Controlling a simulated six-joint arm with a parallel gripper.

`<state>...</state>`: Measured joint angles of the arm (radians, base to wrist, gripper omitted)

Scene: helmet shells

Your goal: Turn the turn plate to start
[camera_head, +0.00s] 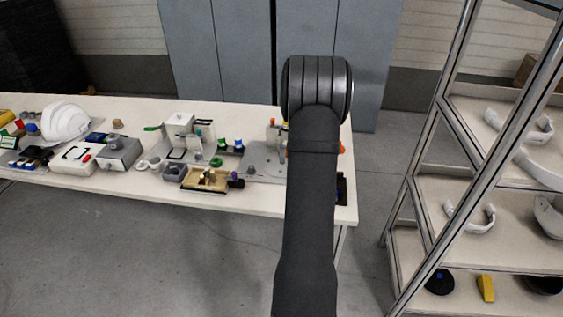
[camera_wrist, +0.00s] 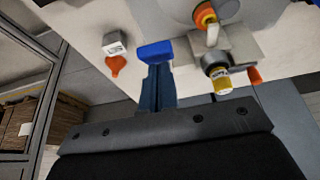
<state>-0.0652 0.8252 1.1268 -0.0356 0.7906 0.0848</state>
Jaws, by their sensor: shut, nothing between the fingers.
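My gripper (camera_wrist: 155,52) shows in the wrist view as a dark blue finger pair with a bright blue tip. It is shut and empty, above the pale table top. A grey round plate (camera_wrist: 178,8), perhaps the turn plate, is cut off by the top edge, up and right of my gripper. An orange ring with a white piece (camera_wrist: 207,16) sits at its edge. In the head view a grey plate (camera_head: 262,164) lies on the table, partly hidden by my arm, which also hides my gripper there. I cannot tell the turn plate's angle.
A grey bracket with a yellow-tipped cylinder (camera_wrist: 219,77) stands right of my gripper; a grey block with an orange knob (camera_wrist: 115,52) is left. The table (camera_head: 330,212) also bears a white helmet shell (camera_head: 66,122) and a tan tray (camera_head: 205,180). A shelf rack (camera_head: 420,180) stands right.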

